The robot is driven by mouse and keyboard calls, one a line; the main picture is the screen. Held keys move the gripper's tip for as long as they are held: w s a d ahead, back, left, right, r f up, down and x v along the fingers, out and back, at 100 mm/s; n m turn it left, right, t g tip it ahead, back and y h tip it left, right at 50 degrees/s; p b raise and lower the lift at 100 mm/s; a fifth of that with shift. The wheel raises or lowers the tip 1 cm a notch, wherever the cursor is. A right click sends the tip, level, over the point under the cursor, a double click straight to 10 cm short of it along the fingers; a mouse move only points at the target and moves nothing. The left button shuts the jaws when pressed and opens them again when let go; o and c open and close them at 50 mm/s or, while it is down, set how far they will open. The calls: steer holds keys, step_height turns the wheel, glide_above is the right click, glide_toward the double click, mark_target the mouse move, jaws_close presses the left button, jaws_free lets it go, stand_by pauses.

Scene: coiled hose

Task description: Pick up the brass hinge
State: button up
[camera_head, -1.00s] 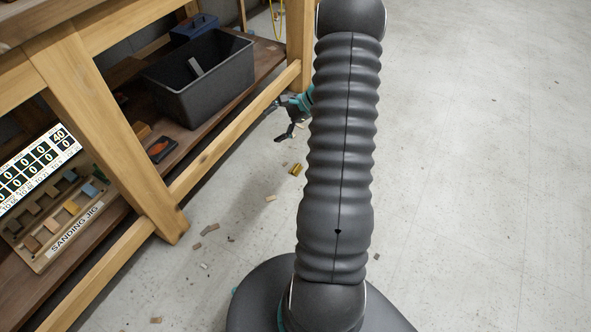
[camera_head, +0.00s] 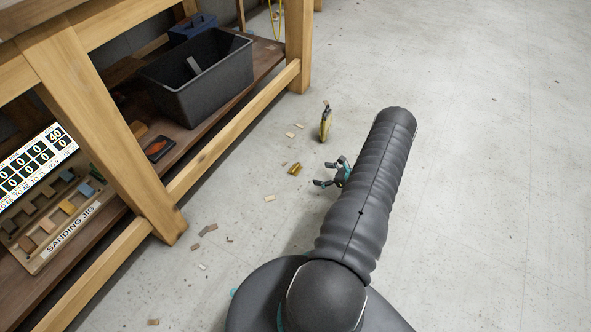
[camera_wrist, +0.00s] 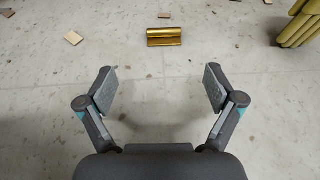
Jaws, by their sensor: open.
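The brass hinge (camera_head: 295,168) is a small golden piece lying on the concrete floor in the head view, left of my gripper (camera_head: 327,173). In the wrist view the hinge (camera_wrist: 165,37) lies flat and crosswise, beyond the fingertips and roughly centred between them. My gripper (camera_wrist: 160,88) is open and empty, with its two fingers spread wide. The hinge is apart from both fingers, and nothing hides it in the wrist view.
A yellowish bundle (camera_head: 326,124) stands on the floor behind the hinge and shows at the wrist view's upper right (camera_wrist: 299,24). Wood scraps (camera_head: 270,198) lie about. A wooden workbench (camera_head: 150,190) with a black bin (camera_head: 205,85) is at left. The right floor is clear.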

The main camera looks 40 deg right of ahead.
glide_toward(297, 168)
steer(key=x, duration=0.4)
steer(key=shift+w+a, duration=0.15)
steer(key=shift+a, duration=0.35)
steer(key=shift+d+b+x, duration=0.2)
steer(key=shift+x, duration=1.05)
steer(key=shift+d+b+x, duration=0.15)
steer(key=shift+b+x, duration=0.05)
steer(key=shift+x, duration=1.1)
steer(key=shift+w, duration=0.1)
steer(key=c, duration=1.3)
